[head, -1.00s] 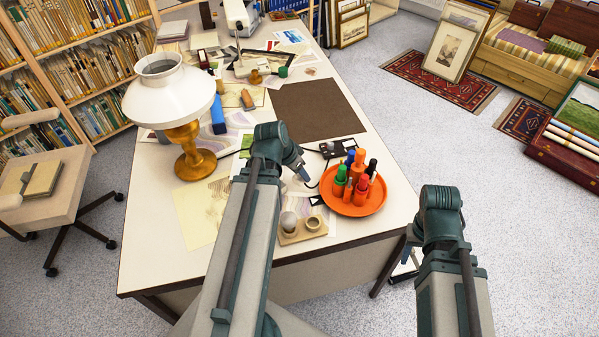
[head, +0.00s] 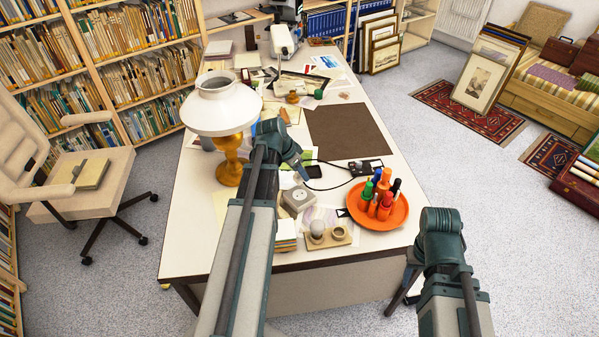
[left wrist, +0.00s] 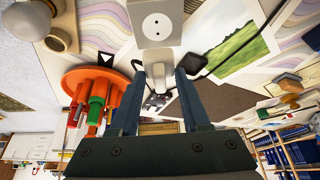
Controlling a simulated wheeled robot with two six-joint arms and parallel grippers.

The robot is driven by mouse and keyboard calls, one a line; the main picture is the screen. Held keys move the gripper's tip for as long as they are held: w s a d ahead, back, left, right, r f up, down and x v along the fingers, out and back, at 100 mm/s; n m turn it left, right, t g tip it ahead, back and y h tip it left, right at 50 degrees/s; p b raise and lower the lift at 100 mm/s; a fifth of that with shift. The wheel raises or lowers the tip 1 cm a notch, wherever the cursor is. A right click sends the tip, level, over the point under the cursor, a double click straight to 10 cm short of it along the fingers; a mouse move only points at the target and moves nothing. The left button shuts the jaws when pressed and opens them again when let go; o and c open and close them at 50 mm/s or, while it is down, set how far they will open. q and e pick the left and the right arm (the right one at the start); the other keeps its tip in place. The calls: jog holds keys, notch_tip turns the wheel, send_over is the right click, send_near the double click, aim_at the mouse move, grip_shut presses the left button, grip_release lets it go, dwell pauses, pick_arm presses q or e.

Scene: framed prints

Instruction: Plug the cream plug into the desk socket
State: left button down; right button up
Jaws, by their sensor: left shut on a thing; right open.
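The desk socket is a pale grey block (head: 298,198) on the desk, just right of my left forearm in the head view. In the left wrist view its round two-hole face (left wrist: 155,22) is at the top centre. My left gripper (left wrist: 160,74) is shut on the cream plug (left wrist: 158,86), which shows between its fingers, just below the socket block in the picture. The plug appears apart from the socket holes; its prongs cannot be made out. In the head view my left arm hides the plug and fingers. My right gripper is out of view; only its arm shows at lower right.
An orange tray (head: 378,217) of markers stands right of the socket. A small wooden holder (head: 328,238) is in front. A brass lamp (head: 228,115) stands to the left. A black cable runs to a dark box (head: 366,167). A brown mat (head: 348,131) lies behind.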

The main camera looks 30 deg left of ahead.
pick_arm(q)
jog(key=shift+f, duration=0.1)
notch_tip(320, 180, down, 6)
jog(key=b, duration=0.5)
jog(key=shift+r+b, duration=0.2)
jog(key=shift+b, duration=0.2)
jog(key=shift+f+b, duration=0.55)
dwell(1.6)
jog(key=shift+c, duration=1.4)
grip_release()
jog(key=shift+r, duration=0.1)
jog(key=p+v, duration=1.2)
jog(key=v, duration=0.1)
jog(key=shift+s+r+p, duration=0.2)
jog(key=shift+r+p, duration=0.05)
jog(key=shift+p, duration=0.05)
